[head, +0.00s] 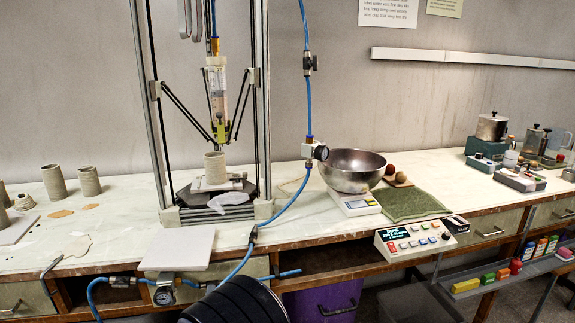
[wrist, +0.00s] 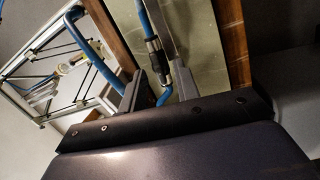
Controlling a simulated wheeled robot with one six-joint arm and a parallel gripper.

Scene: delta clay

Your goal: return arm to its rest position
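My gripper (wrist: 155,62) shows in the wrist view as two grey fingers with a gap between them. It is open, and I see nothing held between the fingers. A blue hose (wrist: 163,97) with a dark fitting shows in the gap, seemingly behind the fingers; I cannot tell how far off it is. In the head view the gripper is not visible; only a dark rounded part, likely of my own arm, shows at the bottom edge.
A workbench (head: 327,216) runs across the head view. On it stand a delta clay printer (head: 262,120), a metal bowl (head: 352,172) on a scale and several clay cups (head: 88,181). The blue hose (head: 290,205) hangs before the bench. A control box (head: 415,240) sits at the front edge.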

